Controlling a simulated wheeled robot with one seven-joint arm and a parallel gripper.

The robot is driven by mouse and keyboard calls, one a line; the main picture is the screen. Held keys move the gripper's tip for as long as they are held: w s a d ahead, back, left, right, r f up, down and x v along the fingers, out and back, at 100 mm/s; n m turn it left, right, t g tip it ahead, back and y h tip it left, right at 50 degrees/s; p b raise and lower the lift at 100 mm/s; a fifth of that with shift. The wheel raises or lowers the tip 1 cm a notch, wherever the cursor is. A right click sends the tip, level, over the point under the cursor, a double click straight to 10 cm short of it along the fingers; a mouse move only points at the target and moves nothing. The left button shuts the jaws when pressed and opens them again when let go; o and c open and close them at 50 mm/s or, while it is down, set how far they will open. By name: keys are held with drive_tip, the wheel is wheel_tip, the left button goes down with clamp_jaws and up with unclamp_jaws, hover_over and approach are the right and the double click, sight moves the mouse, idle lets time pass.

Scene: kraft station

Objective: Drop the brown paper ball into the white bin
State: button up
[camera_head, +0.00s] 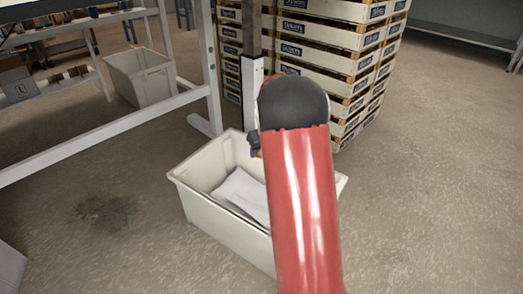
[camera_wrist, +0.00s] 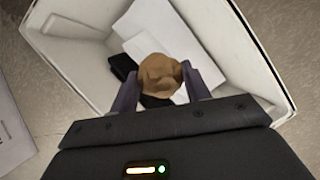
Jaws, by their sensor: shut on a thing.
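The brown paper ball (camera_wrist: 160,75) is between the fingers of my gripper (camera_wrist: 165,88) in the wrist view, and the gripper is shut on it. The ball and gripper are over the white bin (camera_wrist: 225,25). The bin stands on the floor in the head view (camera_head: 225,222). White paper sheets (camera_head: 243,196) lie inside it, and they also show in the wrist view (camera_wrist: 143,25). A black object (camera_wrist: 122,67) shows beside the ball in the wrist view. In the head view my red arm hides the ball, most of the gripper and the bin's right part.
A white-framed table (camera_head: 110,130) stands at the left, with its post and foot close behind the bin. A second bin (camera_head: 142,76) is beyond it. Stacked crates (camera_head: 340,60) stand behind. The floor at the right (camera_head: 440,200) is clear.

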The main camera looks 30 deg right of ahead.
wheel_tip(320, 180, down, 5)
drive_tip(key=b, duration=0.3)
drive_tip(key=shift+r+b, duration=0.1)
drive_tip(key=shift+b, duration=0.3)
drive_tip(key=o, duration=1)
drive_tip(key=shift+r, duration=0.15)
drive_tip(key=p+v, duration=0.2)
drive_tip(key=v, duration=0.5)
drive_tip(key=shift+r, duration=0.3)
drive_tip(key=shift+s, duration=0.15)
